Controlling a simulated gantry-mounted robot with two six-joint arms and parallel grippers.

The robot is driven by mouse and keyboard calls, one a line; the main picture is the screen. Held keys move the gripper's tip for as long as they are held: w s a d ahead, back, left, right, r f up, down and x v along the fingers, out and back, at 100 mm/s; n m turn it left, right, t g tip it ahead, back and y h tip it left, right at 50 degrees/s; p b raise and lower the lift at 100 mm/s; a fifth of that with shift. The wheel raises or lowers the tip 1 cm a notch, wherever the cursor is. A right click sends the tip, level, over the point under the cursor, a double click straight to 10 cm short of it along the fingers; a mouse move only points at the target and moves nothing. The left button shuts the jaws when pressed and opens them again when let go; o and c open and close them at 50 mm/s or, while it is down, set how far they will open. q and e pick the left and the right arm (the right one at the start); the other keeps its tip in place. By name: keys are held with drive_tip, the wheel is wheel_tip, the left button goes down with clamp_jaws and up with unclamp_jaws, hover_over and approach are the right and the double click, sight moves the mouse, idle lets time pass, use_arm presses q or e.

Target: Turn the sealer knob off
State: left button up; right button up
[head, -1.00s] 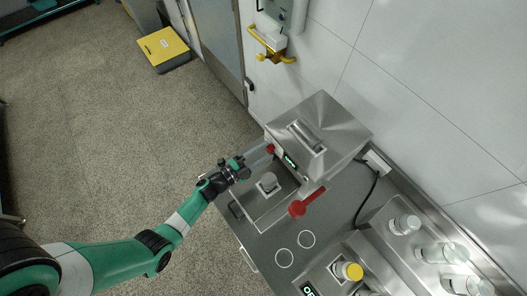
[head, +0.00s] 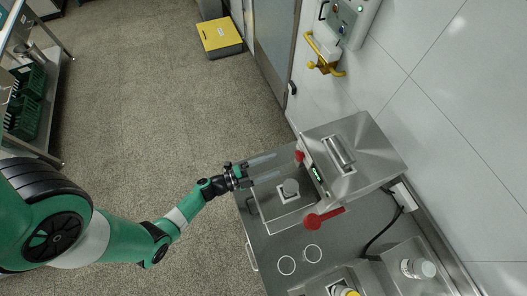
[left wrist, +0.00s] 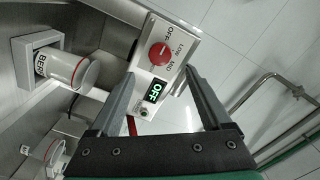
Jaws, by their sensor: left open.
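The red sealer knob (head: 299,156) is on the front of the steel sealer (head: 350,160). In the left wrist view the knob (left wrist: 160,53) sits on a plate marked LOW, MID and OFF. I cannot tell clearly which mark its pale line points to. The display (left wrist: 154,91) below it reads OFF in green. My left gripper (head: 277,165) is open and empty, its fingertips a short way in front of the knob and apart from it. In the left wrist view its fingers (left wrist: 161,72) spread to either side below the knob. My right gripper is not in view.
A red lever (head: 325,217) sticks out beside the sealer. A capped container (head: 290,188) stands in the sealer's bay. The steel bench (head: 300,232) has two marked circles and more equipment to the right. A yellow-topped scale (head: 219,34) is on the open floor.

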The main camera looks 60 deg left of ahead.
use_arm(q)
drive_tip(key=s, duration=0.3)
drive_tip(key=shift+s+a, duration=0.1)
drive_tip(key=shift+s, duration=0.1)
idle(0.3)
